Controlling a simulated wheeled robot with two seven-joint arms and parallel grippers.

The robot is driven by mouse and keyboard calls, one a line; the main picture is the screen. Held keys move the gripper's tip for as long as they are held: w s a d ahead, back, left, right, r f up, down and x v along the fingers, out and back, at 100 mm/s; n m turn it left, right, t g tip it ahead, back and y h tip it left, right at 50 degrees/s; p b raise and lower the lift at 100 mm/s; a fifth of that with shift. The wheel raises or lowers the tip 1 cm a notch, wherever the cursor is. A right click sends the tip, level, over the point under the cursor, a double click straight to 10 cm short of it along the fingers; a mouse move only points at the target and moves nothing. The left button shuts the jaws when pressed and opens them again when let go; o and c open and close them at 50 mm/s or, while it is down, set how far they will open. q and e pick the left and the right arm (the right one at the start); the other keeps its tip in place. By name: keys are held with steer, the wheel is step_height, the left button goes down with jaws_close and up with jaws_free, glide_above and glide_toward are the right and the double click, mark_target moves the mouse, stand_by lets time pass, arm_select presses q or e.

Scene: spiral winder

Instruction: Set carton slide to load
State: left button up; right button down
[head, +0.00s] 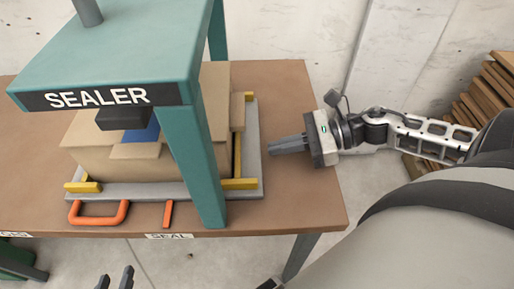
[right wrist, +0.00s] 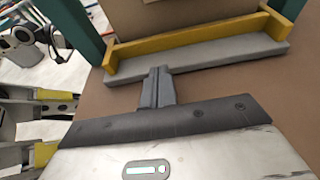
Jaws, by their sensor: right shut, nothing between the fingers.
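The carton slide is a grey plate (head: 253,150) with yellow corner stops and an orange handle (head: 98,221) at its front left. It sits under the teal sealer (head: 110,50). An open-flapped cardboard carton (head: 90,160) stands on it. An orange pointer (head: 168,214) at its front lines up with the SEAL label (head: 170,236). My right gripper (head: 271,148) is shut and empty, pointing left at the plate's right edge. In the right wrist view its fingertips (right wrist: 159,72) are at the grey edge; contact is unclear. My left gripper (head: 115,277) is open and empty, below the table's front edge.
The sealer's front post (head: 195,165) stands before the carton's right side. Brown tabletop (head: 295,190) is clear right of the slide. A partly cut-off label (head: 14,234) sits at the front left edge. Stacked brown boards (head: 490,90) stand by the right wall.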

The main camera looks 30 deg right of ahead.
mark_target(241, 152)
steer(key=shift+w+a+f, duration=0.1)
steer(key=shift+w+a, duration=0.35)
steer(key=shift+a, duration=0.3)
steer(key=shift+w+a, duration=0.45)
steer(key=shift+a, duration=0.25)
steer(key=shift+w+a+f, duration=0.1)
steer(key=shift+w+a, duration=0.35)
steer(key=shift+a, duration=0.3)
